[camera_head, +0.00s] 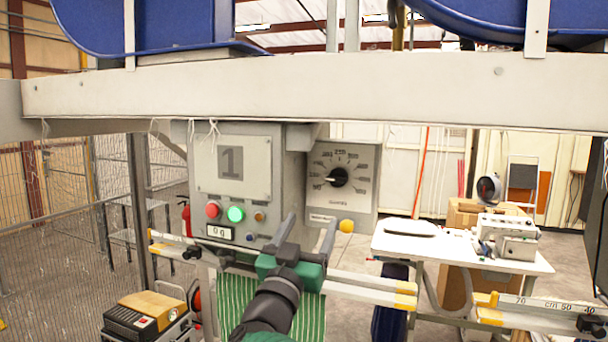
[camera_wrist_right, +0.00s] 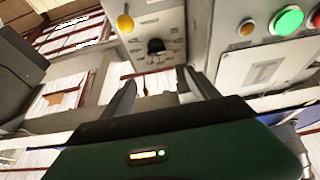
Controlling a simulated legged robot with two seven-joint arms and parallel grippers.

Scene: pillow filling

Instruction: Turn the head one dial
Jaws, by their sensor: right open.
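The head one dial (camera_head: 338,178) is a black round knob with a white pointer on a pale grey plate with a numbered scale; its pointer aims left. It also shows in the right wrist view (camera_wrist_right: 157,46), beyond the fingertips. My right gripper (camera_head: 311,220) is dark with a green body. It is open and empty, below and slightly left of the dial in the head view, apart from it. In the right wrist view both fingers (camera_wrist_right: 158,82) stand apart with nothing between them. My left gripper is not in view.
Left of the dial is a grey control box (camera_head: 232,170) marked 1, with a red button (camera_head: 213,210), a green button (camera_head: 236,214) and a small display. A ruled rail (camera_head: 370,291) crosses in front. A white table (camera_head: 400,245) stands right.

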